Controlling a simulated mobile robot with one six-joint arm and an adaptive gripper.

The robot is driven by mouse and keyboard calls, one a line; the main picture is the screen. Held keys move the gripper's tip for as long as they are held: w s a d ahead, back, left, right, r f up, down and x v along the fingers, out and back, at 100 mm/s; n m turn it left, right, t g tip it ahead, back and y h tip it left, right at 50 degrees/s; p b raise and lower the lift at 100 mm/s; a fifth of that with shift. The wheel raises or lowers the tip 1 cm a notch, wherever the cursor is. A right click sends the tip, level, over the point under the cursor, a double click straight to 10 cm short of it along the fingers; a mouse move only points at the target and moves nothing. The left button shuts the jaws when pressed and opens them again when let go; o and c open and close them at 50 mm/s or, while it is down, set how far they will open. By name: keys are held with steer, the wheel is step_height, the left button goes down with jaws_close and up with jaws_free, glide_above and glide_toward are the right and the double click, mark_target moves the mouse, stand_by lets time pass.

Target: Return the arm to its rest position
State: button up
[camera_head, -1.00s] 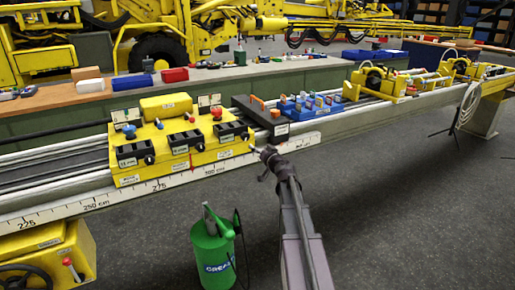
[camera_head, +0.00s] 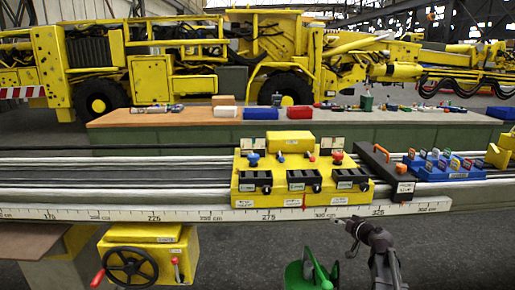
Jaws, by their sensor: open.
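My arm (camera_head: 383,262) rises from the bottom edge, right of the middle. My gripper (camera_head: 346,224) is at its upper end, pointing left, small and dark. Its jaws are open and I see nothing between them. It shows just below the front edge of the long rail with the ruler strip (camera_head: 130,214), under the right end of the yellow control block (camera_head: 302,199).
A green grease container (camera_head: 310,272) stands low beside my arm. A black block with an orange handle (camera_head: 384,172) and a blue block (camera_head: 444,168) sit on the rail. A yellow box with a black handwheel (camera_head: 131,265) is lower left. A workbench (camera_head: 200,117) and yellow machines (camera_head: 185,65) stand behind.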

steer(key=s+a+f+n+g, duration=0.2)
steer(key=s+a+f+g, duration=0.5)
steer(key=s+a+f, duration=0.35)
steer(key=s+a+f+m+g+h, duration=0.25)
steer(key=s+g+h, duration=0.4)
steer(key=s, duration=0.95)
step_height(320, 180, up, 15)
steer(key=p, duration=1.6)
steer(key=shift+a+r+n+y, duration=0.2)
steer(key=shift+a+n+y, duration=0.15)
steer(key=shift+y, duration=0.1)
steer(key=shift+w, duration=0.1)
